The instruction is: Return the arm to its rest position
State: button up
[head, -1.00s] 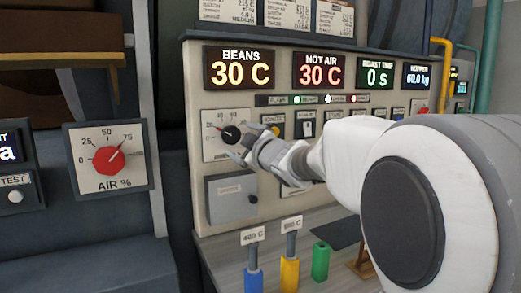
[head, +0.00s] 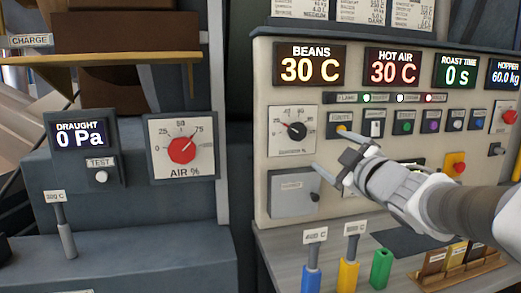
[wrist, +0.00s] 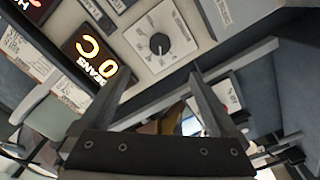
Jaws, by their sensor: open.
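My gripper (head: 331,155) is open and empty in the head view. It is in front of the control panel (head: 262,130), below and right of the black dial (head: 297,131) and apart from it. My white and grey arm reaches in from the right edge. In the wrist view my two fingers (wrist: 202,98) stand apart with nothing between them, and the black dial (wrist: 159,43) lies beyond them on the panel.
Left of the panel are the red air dial (head: 182,150) and the draught display (head: 80,135). A grey box (head: 292,194) is on the panel's lower left. Blue (head: 311,281), yellow (head: 348,275) and green (head: 381,268) handled pieces stand on the ledge below my gripper.

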jog(key=s+d+f+m+g+h, duration=0.3)
jog(key=s+f+m+g+h, duration=0.25)
jog(key=s+f+m, duration=0.4)
jog(key=s+a+f+m+g+y, duration=0.1)
jog(key=s+a+f+g, duration=0.2)
jog(key=s+f, duration=0.35)
jog(key=s+a+f+m+g+y, duration=0.1)
jog(key=s+a+f+m+g, duration=0.2)
jog(key=s, duration=0.6)
notch_tip(320, 180, up, 15)
jog(key=n+p, duration=0.1)
jog(key=p, duration=1.4)
jog(key=shift+s+a+r+p, duration=0.15)
jog(key=shift+s+a+p, duration=0.15)
jog(key=shift+s+a, duration=0.15)
